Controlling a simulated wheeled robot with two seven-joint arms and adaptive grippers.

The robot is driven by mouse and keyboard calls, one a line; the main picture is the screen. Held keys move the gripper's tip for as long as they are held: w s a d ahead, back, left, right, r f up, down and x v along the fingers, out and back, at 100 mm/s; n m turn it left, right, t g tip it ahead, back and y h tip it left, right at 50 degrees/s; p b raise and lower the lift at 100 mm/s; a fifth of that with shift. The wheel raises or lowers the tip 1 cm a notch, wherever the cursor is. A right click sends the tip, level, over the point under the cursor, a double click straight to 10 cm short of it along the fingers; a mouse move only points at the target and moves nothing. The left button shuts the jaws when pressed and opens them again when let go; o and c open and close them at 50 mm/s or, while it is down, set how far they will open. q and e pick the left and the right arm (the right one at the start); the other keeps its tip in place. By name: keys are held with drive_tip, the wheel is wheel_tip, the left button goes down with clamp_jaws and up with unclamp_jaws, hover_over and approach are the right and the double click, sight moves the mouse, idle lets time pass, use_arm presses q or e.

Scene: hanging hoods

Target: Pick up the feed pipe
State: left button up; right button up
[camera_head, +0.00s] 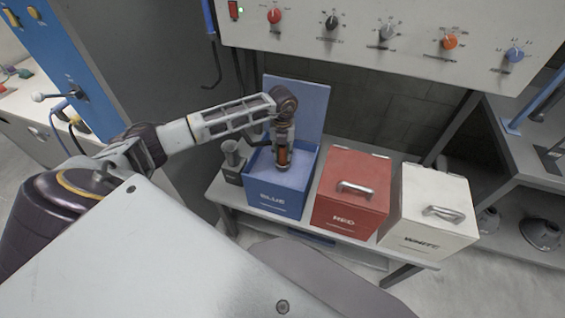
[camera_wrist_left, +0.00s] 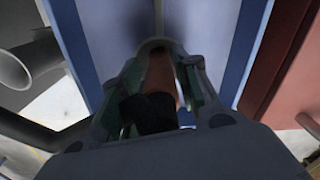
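The feed pipe is most likely the copper-brown cylinder (camera_head: 283,153) between my left gripper's fingers, at the open blue box (camera_head: 275,198). In the left wrist view the copper cylinder (camera_wrist_left: 161,76) has a black part nearer the palm, and the blue box walls rise around it. My left gripper (camera_head: 282,160) points down into the box, and in the left wrist view its fingers (camera_wrist_left: 163,70) lie on both sides of the cylinder. I cannot tell whether they press on it. My right gripper is out of view.
A closed red box (camera_head: 351,190) and a closed white box (camera_head: 431,207) stand right of the blue one on a grey bench. A dark grey cylindrical object (camera_head: 232,158) stands left of it. A control panel (camera_head: 390,32) with knobs hangs above. The blue lid (camera_head: 305,100) stands open behind.

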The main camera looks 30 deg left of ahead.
use_arm(q)
clamp_jaws()
drive_tip(key=shift+r, duration=0.1)
wheel_tip(320, 180, up, 18)
idle(0.9)
idle(0.6)
drive_tip(key=shift+r+p, duration=0.5)
drive_tip(key=shift+r, duration=0.4)
